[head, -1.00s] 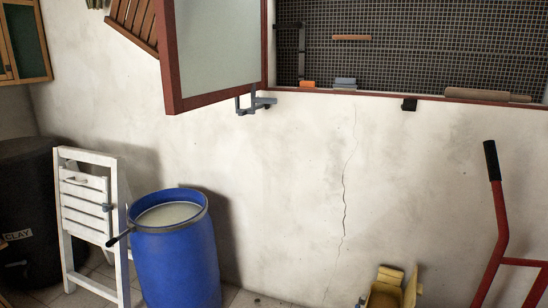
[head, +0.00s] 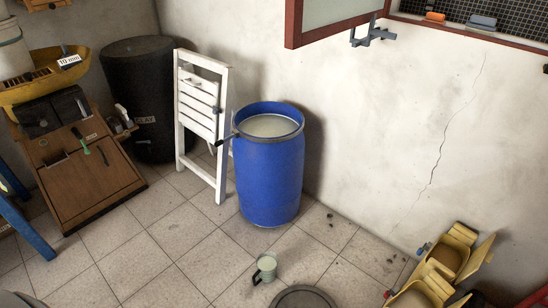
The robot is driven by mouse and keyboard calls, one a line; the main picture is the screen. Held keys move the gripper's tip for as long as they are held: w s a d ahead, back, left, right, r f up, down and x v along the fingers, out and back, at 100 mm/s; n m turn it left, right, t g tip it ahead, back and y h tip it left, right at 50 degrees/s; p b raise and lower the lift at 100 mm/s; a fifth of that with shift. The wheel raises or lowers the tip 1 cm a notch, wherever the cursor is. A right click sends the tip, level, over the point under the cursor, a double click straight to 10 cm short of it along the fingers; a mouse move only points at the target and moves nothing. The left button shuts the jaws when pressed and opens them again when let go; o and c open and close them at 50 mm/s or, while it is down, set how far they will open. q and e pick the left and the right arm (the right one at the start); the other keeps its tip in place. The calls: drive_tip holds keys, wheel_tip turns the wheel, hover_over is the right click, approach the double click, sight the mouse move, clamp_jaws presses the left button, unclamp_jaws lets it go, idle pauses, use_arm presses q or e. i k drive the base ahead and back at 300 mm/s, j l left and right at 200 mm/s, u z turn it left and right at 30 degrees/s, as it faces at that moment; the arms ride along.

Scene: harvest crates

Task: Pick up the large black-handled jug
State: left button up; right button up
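A pale green-white jug (head: 267,266) with a black handle stands on the tiled floor near the bottom centre of the head view. Its handle is on its left side. It is the only black-handled jug that I can make out, and its size against others cannot be told. Neither of my grippers shows in the head view.
A blue barrel (head: 268,172) of cloudy liquid stands behind the jug, a dark handle sticking out at its left rim. A round grey lid-like thing (head: 303,299) lies close in front. Yellow containers (head: 447,262) are at right, a wooden cabinet (head: 85,180) at left.

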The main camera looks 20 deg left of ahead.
sight(266, 262)
drive_tip(key=u, duration=0.8)
